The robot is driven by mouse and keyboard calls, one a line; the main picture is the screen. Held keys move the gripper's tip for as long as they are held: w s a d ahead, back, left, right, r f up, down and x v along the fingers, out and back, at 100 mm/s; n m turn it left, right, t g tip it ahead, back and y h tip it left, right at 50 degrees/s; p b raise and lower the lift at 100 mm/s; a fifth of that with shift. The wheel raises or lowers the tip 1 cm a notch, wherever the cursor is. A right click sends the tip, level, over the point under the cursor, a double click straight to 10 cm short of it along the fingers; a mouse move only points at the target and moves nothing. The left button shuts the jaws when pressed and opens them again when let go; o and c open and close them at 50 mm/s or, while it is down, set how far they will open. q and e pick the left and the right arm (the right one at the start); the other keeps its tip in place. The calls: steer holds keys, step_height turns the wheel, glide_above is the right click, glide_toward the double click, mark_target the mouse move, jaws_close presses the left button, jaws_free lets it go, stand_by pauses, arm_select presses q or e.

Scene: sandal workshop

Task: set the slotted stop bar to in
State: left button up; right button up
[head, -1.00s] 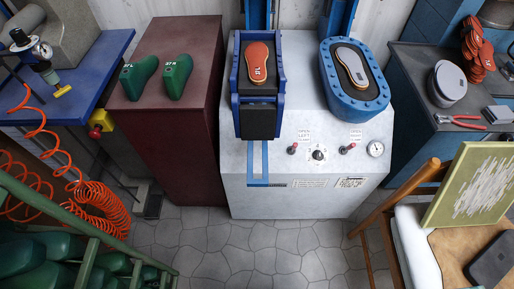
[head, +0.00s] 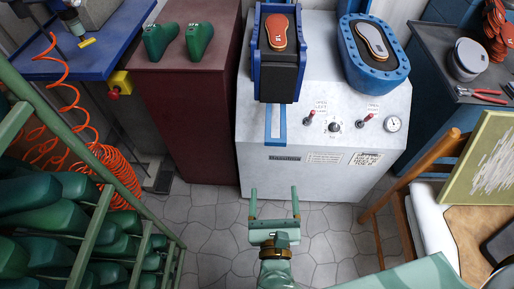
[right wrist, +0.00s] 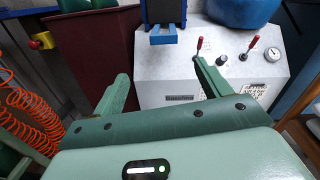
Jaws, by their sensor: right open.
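The slotted stop bar looks to be the blue bar with a long slot (head: 283,129) at the front edge of the pale press, below the left blue mould holder. Its front end also shows at the top of the right wrist view (right wrist: 163,40). My right gripper (head: 274,191) is open and empty, in front of the press and apart from the bar. In the right wrist view its two fingers (right wrist: 163,83) are spread, with the press front beyond them. My left gripper is not in view.
The pale press (head: 310,178) carries red-handled levers (head: 309,117), a dial knob (head: 334,126) and a gauge (head: 393,124). A green rack of lasts (head: 110,215) stands left, a wooden chair (head: 430,185) right. The stone floor between is clear.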

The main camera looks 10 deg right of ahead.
steer(key=m, duration=0.2)
steer(key=h, duration=0.1)
glide_toward(276, 143)
steer(key=w, duration=0.3)
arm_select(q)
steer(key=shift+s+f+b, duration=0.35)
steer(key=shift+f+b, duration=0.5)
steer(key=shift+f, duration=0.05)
arm_select(e)
steer(key=x, duration=0.8)
steer(key=shift+s+d, duration=0.1)
steer(key=shift+d, duration=0.2)
